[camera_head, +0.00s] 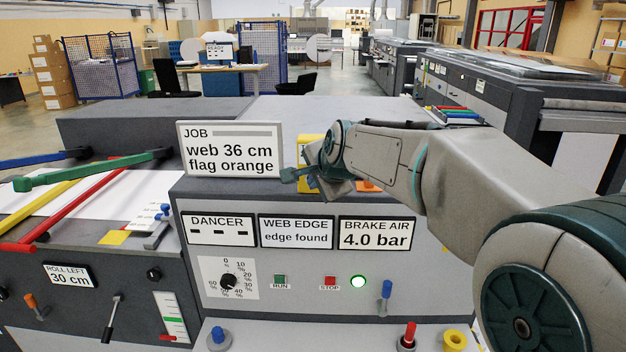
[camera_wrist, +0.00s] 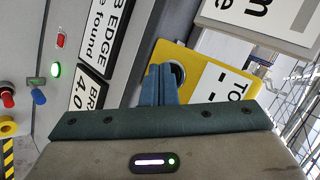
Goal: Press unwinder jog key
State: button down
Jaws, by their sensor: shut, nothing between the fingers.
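My gripper (camera_wrist: 159,72) is shut and empty in the wrist view, its blue fingers together. The fingertips overlap the picture of a yellow plate (camera_wrist: 205,68) with a dark round opening or knob beside them and a partly cut label. I cannot tell whether they touch it. In the head view my gripper (camera_head: 304,178) hangs above the console top, in front of the yellow plate (camera_head: 309,150); its fingertips are hard to make out. No label naming an unwinder jog key is readable. The console front carries a green RUN button (camera_head: 280,281) and a red STOP button (camera_head: 330,282).
The JOB sign (camera_head: 230,149) stands close left of my gripper. Red, yellow and green bars (camera_head: 92,171) lie at the left.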

dwell(0.4)
jog(key=shift+s, duration=0.8)
jog(key=shift+b, duration=0.3)
jog(key=s+b, duration=0.1)
jog(key=s, duration=0.4)
jog(key=shift+a, duration=0.1)
jog(key=s+d+f+n+g+h, duration=0.1)
jog(key=s+d+f+n+g, duration=0.2)
jog(key=s, duration=0.9)
jog(key=s+d+f+n+g+h, duration=0.2)
jog(key=s+d+f+n+g, duration=0.1)
jog(key=s+d+f+n, duration=0.5)
jog(key=s+d+f, duration=0.3)
jog(key=d+f, duration=0.1)
jog(key=f, duration=0.2)
jog(key=shift+s+h, duration=0.3)
jog(key=shift+s, duration=0.1)
